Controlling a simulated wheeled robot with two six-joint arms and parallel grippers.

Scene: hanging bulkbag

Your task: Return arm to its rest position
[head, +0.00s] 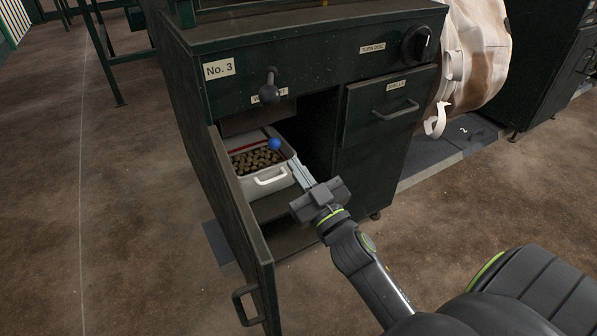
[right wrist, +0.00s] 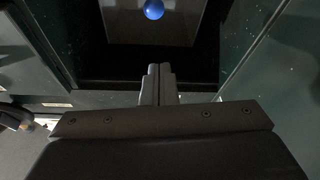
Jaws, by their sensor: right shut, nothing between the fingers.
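My right gripper (head: 298,172) reaches in from the lower right to the open compartment of the dark green cabinet (head: 225,110). Its fingers are shut and empty, beside the right edge of a white bin (head: 267,184) that holds many small brown pieces. In the right wrist view the shut fingers (right wrist: 158,75) point into the dark compartment. A blue ball (head: 273,144) shows just beyond the fingertips, over the bin's back edge; it also shows at the top of the right wrist view (right wrist: 153,9). My left gripper is not in view.
The cabinet door (head: 245,225) stands open on the left, its handle (head: 248,305) facing outward. A closed SHELLS drawer (head: 385,108) is right of the compartment. A black lever (head: 269,85) and knob (head: 416,44) stick out above. A bulk bag (head: 480,50) hangs at right.

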